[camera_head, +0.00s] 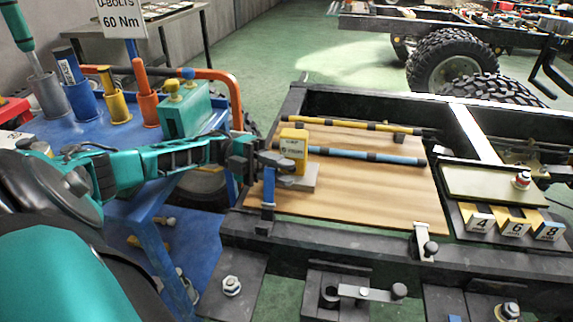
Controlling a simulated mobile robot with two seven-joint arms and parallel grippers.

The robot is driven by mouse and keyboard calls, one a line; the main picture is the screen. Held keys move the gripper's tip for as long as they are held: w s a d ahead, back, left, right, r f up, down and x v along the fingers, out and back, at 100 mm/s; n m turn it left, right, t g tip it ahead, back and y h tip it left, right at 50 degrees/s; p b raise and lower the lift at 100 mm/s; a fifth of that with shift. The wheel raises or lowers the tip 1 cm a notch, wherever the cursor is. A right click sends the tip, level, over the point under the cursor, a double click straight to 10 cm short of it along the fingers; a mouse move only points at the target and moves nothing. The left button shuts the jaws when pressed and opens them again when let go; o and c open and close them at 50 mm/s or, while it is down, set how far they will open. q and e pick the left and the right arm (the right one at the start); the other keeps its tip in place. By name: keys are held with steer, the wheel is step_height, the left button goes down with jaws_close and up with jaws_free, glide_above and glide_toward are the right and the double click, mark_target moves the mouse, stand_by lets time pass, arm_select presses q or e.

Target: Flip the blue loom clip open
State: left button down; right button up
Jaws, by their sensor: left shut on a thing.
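The blue loom clip (268,190) looks like a narrow blue upright piece at the front left corner of the wooden board. My left gripper (274,161) reaches in from the left and is shut at the clip's top, which its dark fingers partly hide. A yellow labelled block (293,143) stands on a grey base (301,182) just right of the fingertips. The blue loom (370,157) with dark bands runs right from behind this block. My right gripper is not in view.
The wooden board (370,200) lies in the dark chassis frame, with a yellow loom (365,125) farther back. A pale clip with a dark knob (425,243) is at the board's front right. A blue cart (125,135) with tools and a green box (186,110) stands left.

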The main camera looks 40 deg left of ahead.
arm_select(q)
steer(key=shift+w, duration=0.1)
stand_by(0.5)
steer(key=c, duration=1)
jaws_free()
steer(key=shift+o, duration=0.2)
